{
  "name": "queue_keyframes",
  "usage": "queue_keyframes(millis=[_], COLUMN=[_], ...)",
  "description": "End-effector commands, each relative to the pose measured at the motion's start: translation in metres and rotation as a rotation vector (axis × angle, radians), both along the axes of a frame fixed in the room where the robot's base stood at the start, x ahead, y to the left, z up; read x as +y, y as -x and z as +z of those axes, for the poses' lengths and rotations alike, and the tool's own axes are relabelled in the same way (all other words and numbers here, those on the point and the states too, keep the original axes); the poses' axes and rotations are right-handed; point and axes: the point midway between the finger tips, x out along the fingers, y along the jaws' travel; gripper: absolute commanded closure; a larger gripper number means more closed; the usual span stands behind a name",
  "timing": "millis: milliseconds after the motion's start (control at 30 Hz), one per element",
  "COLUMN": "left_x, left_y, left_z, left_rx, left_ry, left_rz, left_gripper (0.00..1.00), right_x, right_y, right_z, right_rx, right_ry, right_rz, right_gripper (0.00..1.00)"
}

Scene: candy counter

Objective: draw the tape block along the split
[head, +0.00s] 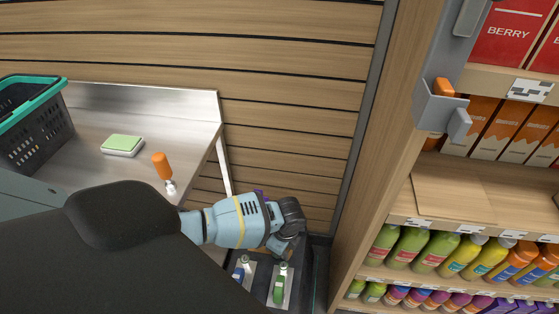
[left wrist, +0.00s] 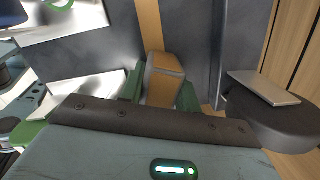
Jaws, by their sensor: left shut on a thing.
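My left gripper (head: 288,243) reaches low beside the wood-slatted wall in the head view. In the left wrist view its green fingers (left wrist: 161,92) are shut on an orange-and-grey block (left wrist: 165,63), which looks like the tape block. A tan strip (left wrist: 150,24) runs away from the block between dark grey surfaces; I cannot tell whether it is laid tape or wood behind. The split cannot be made out. In the head view the block is hidden by the gripper. My right gripper is not in view.
A steel counter (head: 95,178) at left holds a teal-rimmed basket (head: 38,128), a green-topped pad (head: 122,144) and an orange-handled tool (head: 162,167). A shelf unit (head: 378,165) with bottles and boxes stands close on the right. A grey holder (head: 437,108) sticks out from its post.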

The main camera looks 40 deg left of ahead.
Motion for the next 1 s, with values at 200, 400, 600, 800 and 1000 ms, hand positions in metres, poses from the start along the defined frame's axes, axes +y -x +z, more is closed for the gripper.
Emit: queue_keyframes(millis=[200, 400, 600, 800, 1000], left_x=[-0.0011, -0.0055, -0.0071, -0.0075, -0.0080], left_y=[-0.0013, -0.0043, -0.0047, -0.0040, -0.0036], left_z=[-0.0003, -0.0024, -0.0034, -0.0040, -0.0017], left_rx=[-0.001, 0.000, 0.000, 0.001, 0.002], left_ry=[0.000, 0.001, 0.001, 0.001, 0.002], left_rz=[0.000, 0.001, 0.000, 0.000, -0.001], left_gripper=[0.88, 0.88, 0.88, 0.88, 0.88], right_x=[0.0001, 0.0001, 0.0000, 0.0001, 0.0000], right_y=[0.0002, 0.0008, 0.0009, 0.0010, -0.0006], right_z=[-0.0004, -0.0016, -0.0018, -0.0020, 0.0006], right_rx=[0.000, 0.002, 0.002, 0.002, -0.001], right_ry=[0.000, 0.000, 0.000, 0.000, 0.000], right_rz=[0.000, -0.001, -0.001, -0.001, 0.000], right_gripper=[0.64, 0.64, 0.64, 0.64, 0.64])
